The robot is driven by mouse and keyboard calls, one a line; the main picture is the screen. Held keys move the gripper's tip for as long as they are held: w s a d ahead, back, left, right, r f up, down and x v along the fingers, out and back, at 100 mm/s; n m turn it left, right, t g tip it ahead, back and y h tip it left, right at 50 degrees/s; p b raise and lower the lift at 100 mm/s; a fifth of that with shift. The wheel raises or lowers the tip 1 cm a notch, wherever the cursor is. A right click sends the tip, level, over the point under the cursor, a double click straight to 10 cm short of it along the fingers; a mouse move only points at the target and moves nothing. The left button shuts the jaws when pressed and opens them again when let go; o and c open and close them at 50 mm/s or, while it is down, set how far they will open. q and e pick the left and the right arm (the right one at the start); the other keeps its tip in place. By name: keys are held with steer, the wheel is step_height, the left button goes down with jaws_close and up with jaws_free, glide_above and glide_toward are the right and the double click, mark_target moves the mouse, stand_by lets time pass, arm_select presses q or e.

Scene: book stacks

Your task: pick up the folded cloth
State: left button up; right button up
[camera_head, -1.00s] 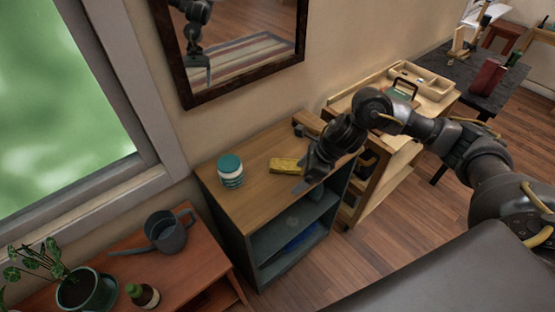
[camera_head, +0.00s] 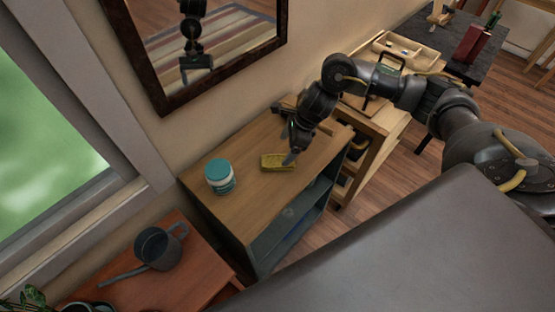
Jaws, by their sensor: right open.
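The folded yellow cloth (camera_head: 275,162) lies flat on the wooden top of a low cabinet (camera_head: 235,205). My right gripper (camera_head: 287,152) is at the cloth's right end, pointing down, with its jaws open. A fingertip shows just beside the cloth's right edge; the other finger is hard to make out, and I cannot tell whether either touches the cloth. My left gripper is not in view.
A teal and white jar (camera_head: 219,177) stands on the cabinet left of the cloth. A mirror (camera_head: 215,45) hangs on the wall behind. A watering can (camera_head: 158,248) sits on a reddish table at lower left. A wooden cart (camera_head: 385,125) stands to the right.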

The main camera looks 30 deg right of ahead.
mark_target(279, 159)
steer(key=shift+w+a+f, duration=0.1)
steer(key=shift+f, duration=0.5)
steer(key=shift+f+p, duration=0.15)
steer(key=shift+p, duration=0.15)
steer(key=x, duration=0.1)
steer(key=p+x, duration=0.1)
steer(key=x, duration=0.1)
steer(key=shift+s+a+f+p, duration=0.2)
steer(key=shift+a+f+p, duration=0.05)
steer(key=shift+f+p, duration=0.05)
steer(key=shift+w+a+f, duration=0.1)
steer(key=shift+a+f, duration=0.05)
steer(key=shift+f, duration=0.35)
steer(key=c, duration=1.1)
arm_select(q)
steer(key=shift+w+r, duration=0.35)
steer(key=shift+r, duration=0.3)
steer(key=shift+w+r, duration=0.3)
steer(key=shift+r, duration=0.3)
